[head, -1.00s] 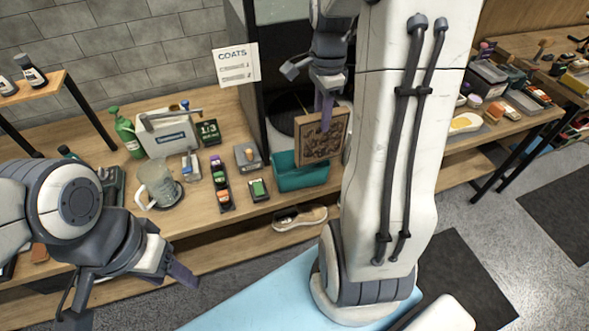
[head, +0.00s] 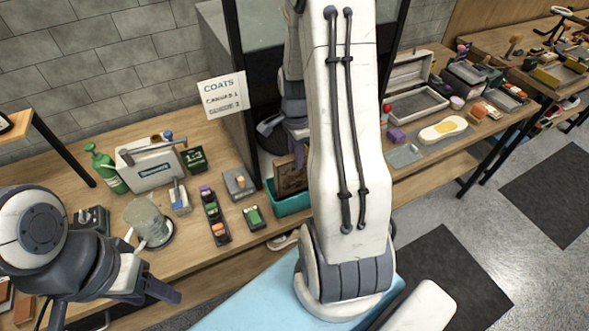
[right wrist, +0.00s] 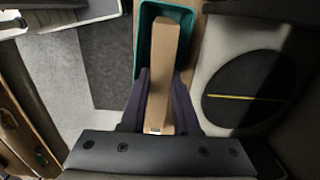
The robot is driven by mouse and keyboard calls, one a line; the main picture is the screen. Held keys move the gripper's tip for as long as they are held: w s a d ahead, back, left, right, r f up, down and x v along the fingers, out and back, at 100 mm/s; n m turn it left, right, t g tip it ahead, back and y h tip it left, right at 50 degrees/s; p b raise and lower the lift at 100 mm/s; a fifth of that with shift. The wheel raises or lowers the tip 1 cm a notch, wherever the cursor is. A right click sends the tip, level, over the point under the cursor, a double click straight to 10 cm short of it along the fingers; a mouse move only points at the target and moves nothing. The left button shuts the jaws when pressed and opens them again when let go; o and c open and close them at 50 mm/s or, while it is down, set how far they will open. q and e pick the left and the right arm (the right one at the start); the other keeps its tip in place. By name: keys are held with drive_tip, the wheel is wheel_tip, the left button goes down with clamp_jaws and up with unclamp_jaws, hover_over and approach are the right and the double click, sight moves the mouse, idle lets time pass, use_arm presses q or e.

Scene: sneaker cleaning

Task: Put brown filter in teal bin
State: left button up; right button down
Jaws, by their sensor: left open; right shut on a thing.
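The brown filter (head: 289,176), a framed slab, stands upright at the mouth of the teal bin (head: 290,206), its lower part overlapping the bin. I cannot tell how deep it sits. My right gripper (head: 298,148) is shut on its upper edge, partly hidden by my arm. In the right wrist view the filter (right wrist: 167,60) is edge-on between the dark purple fingers (right wrist: 160,105), with the teal bin's rim (right wrist: 144,45) around its far part. My left gripper (head: 110,304) is open and empty at the lower left, in front of the bench.
Left of the bin, the bench holds a small grey device (head: 238,184), a green-and-black pad (head: 253,217), a row of small jars (head: 214,215) and a glass jug (head: 148,222). A dark-framed booth stands behind.

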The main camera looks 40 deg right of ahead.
sight(295, 172)
wheel_tip(295, 172, down, 6)
drive_tip(key=shift+p, duration=0.55)
drive_tip(key=shift+f, duration=0.2)
drive_tip(key=shift+f, duration=0.15)
drive_tip(key=c, duration=0.6)
unclamp_jaws()
drive_tip(key=shift+c, duration=0.2)
